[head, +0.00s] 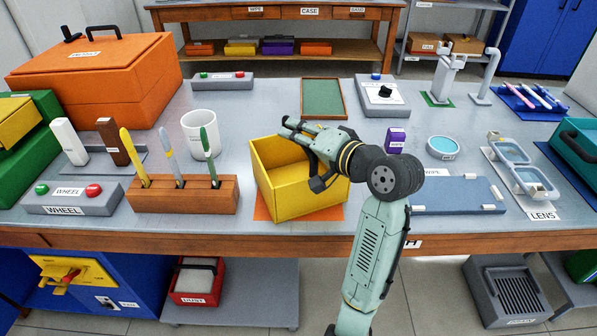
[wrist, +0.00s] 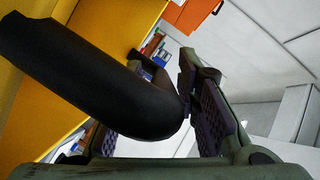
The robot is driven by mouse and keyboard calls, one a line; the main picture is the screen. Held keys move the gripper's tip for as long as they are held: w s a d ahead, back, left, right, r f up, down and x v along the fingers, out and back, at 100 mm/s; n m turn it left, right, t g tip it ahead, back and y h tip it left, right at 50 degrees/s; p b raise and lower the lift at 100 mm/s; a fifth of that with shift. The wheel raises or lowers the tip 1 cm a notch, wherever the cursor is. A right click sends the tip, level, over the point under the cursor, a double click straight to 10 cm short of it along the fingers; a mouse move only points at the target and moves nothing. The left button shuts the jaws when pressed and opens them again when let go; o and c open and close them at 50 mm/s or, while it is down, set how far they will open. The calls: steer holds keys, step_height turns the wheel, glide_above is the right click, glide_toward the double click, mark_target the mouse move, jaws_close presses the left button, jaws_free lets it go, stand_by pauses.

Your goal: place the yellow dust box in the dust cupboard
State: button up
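The yellow dust box (head: 275,192) is an open-topped box standing upright on an orange mat on the workbench. Its yellow wall (wrist: 110,35) fills the left of the wrist view. My gripper (head: 302,138) is over the box's back right rim. In the wrist view, a dark rounded bar (wrist: 95,80) crosses in front of my gripper's fingers; it may be a handle of the box. The frames do not show whether the fingers press on it. A blue cupboard (head: 130,280) stands below the bench at lower left, with a yellow panel on it; its label is too small to read surely.
A wooden holder (head: 185,196) with several upright tools and a white mug (head: 201,133) stand left of the box. A blue mat (head: 455,196) and a lens tray lie to the right. A red bin (head: 197,282) sits on a low grey shelf below the bench's front edge.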

jaws_close()
stand_by(0.8)
